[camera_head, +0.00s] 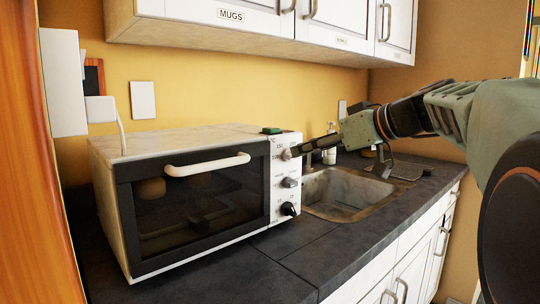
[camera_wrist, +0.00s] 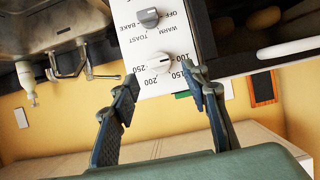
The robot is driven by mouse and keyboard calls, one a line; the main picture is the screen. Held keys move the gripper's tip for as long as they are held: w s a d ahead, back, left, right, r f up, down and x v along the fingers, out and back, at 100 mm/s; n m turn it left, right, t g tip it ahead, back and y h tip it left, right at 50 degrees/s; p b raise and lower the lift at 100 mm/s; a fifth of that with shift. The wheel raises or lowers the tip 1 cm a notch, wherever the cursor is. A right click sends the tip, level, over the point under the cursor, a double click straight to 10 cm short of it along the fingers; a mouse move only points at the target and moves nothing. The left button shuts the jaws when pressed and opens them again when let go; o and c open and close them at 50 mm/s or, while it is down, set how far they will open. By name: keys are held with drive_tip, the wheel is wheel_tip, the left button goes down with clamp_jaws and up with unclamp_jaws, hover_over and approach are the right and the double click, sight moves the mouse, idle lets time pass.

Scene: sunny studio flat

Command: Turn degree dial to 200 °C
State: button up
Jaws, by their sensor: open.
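The degree dial (camera_head: 287,154) is the top knob on the white front panel of a toaster oven (camera_head: 180,143). In the wrist view, which is upside down, the dial (camera_wrist: 160,62) is a pale knob ringed by the marks 100, 150, 200 and 250. The setting it points to cannot be read surely. My gripper (camera_head: 298,150) is open at the panel. In the wrist view its two dark fingers (camera_wrist: 160,78) stand apart, one toward each side of the dial. Nothing is held, and I cannot tell whether either fingertip touches the dial.
A grey mode knob (camera_head: 289,182) and a black knob (camera_head: 289,209) sit below the dial. A green object (camera_head: 271,130) lies on the oven's top. The sink (camera_head: 345,197) is to the right, with a soap bottle (camera_wrist: 26,82) behind. Cupboards (camera_head: 200,30) hang above.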

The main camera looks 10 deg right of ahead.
drive_tip(key=x, duration=0.4)
drive_tip(key=shift+r, duration=0.1)
clamp_jaws()
